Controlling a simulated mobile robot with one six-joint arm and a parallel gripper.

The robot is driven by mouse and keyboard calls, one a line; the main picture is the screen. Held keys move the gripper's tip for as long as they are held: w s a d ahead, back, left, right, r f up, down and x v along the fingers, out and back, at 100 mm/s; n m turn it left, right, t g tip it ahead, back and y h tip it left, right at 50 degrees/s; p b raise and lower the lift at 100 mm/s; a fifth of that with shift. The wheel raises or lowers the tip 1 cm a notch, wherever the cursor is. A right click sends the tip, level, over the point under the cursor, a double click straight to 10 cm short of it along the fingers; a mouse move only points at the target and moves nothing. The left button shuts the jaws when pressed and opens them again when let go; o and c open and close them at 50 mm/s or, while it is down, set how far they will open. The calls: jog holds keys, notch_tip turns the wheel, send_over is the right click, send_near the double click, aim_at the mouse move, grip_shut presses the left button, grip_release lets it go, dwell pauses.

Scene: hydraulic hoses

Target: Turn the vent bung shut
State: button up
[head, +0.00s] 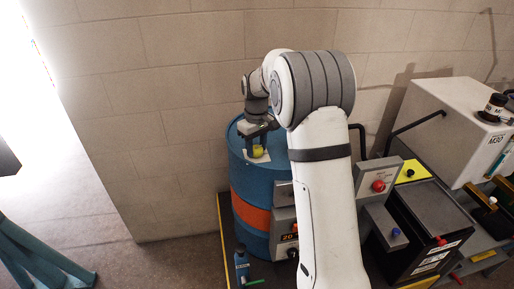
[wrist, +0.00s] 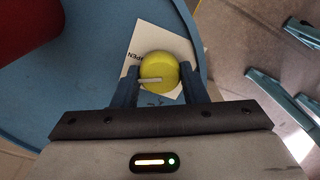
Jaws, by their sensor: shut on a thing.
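The vent bung is a round yellow cap (wrist: 159,70) with a pale pointer line across it. It sits on a white label card (wrist: 146,40) on the blue drum top (wrist: 80,60). The pointer line runs roughly sideways in the wrist view, to the left of the cap's middle. The letters "PEN" show on the card at the cap's upper left; the rest of the lettering is covered. My gripper (wrist: 160,82) is shut on the yellow bung, one finger on each side. In the head view the yellow bung (head: 258,150) shows below my gripper (head: 258,138).
A dark red object (wrist: 30,25) stands on the drum at the wrist view's upper left. A grey box with a red button (head: 378,185) and a white tank (head: 445,125) stand right of the drum. A block wall (head: 150,130) is close behind.

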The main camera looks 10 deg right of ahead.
aim_at(256, 148)
jog(key=n+b, duration=0.1)
jog(key=n, duration=1.1)
jog(key=shift+r, duration=0.1)
jog(key=shift+n, duration=0.3)
dwell(0.3)
jog(key=o, duration=1)
jog(key=shift+r+b, duration=0.7)
jog(key=shift+r, duration=3.15)
